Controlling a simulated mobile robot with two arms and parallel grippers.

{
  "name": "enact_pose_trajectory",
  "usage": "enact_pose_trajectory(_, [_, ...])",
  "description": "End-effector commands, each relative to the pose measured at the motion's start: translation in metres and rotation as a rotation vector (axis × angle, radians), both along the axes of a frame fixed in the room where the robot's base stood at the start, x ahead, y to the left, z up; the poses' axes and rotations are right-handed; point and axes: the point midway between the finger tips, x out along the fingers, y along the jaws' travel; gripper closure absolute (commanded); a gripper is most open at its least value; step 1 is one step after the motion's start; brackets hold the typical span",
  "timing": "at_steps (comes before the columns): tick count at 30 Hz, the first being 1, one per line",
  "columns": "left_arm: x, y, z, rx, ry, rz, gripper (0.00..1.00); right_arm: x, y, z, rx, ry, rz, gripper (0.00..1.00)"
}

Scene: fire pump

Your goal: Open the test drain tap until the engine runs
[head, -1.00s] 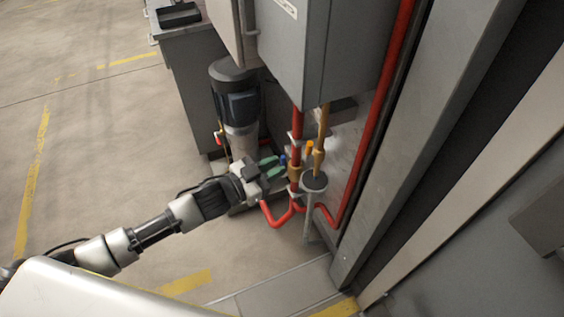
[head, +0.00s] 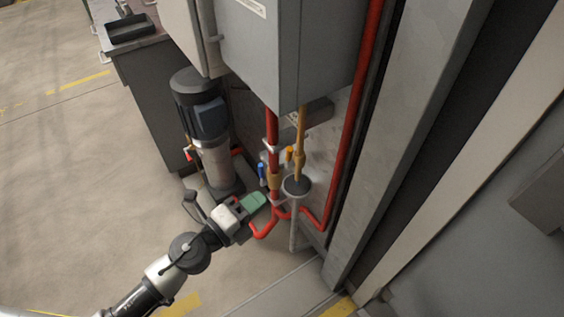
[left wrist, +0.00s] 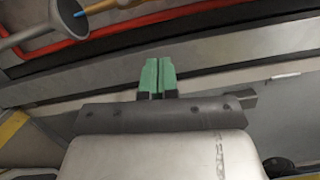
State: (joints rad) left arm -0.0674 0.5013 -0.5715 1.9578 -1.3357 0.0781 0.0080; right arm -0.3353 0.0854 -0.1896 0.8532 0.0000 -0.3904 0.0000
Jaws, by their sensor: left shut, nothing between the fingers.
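In the head view, a brass pipe (head: 300,150) with an orange handle (head: 289,154) runs down to a grey funnel (head: 297,185). A blue handle (head: 262,173) stands roughly upright beside the red pipe (head: 271,130), left of the orange one. I cannot tell which handle is the test drain tap's. My left gripper (head: 254,201) is shut and empty, below the blue handle and apart from it. Its green fingertips (left wrist: 158,76) are together in the left wrist view, where the funnel (left wrist: 65,22) shows at top left with a blue tip at the brass pipe's end. My right gripper is out of view.
A grey cabinet (head: 290,50) hangs above the pipes. A motor pump (head: 203,125) stands to the left, by a grey counter (head: 150,95). A red pipe bend (head: 265,230) is close to my left gripper. The floor at left is open.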

Motion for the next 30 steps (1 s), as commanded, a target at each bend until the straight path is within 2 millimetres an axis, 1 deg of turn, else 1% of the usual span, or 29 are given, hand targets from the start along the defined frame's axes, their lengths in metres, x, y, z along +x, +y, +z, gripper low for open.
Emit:
enact_pose_trajectory(1, [0.007, -0.006, 0.005, -0.001, -0.003, -0.001, 1.0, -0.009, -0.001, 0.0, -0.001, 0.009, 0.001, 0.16])
enact_pose_trajectory(6, [0.034, -0.031, 0.005, -0.004, -0.002, 0.0, 1.0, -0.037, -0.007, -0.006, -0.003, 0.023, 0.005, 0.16])
enact_pose_trajectory(8, [0.044, -0.04, 0.006, -0.003, -0.002, 0.0, 1.0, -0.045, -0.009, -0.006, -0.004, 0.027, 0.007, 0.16])
enact_pose_trajectory(12, [0.064, -0.059, 0.005, -0.002, -0.001, 0.0, 1.0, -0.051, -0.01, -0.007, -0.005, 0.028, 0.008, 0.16])
enact_pose_trajectory(15, [0.08, -0.055, 0.004, 0.0, -0.001, 0.0, 1.0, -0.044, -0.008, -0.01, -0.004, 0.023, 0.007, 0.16])
enact_pose_trajectory(19, [0.093, -0.054, 0.005, -0.001, 0.0, 0.0, 1.0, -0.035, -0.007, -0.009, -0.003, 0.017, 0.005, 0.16])
enact_pose_trajectory(24, [0.099, -0.054, 0.007, -0.001, 0.001, -0.001, 1.0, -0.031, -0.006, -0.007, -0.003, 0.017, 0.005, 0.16])
enact_pose_trajectory(30, [0.099, -0.054, 0.007, -0.002, 0.002, -0.001, 1.0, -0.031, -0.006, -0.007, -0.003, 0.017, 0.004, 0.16])
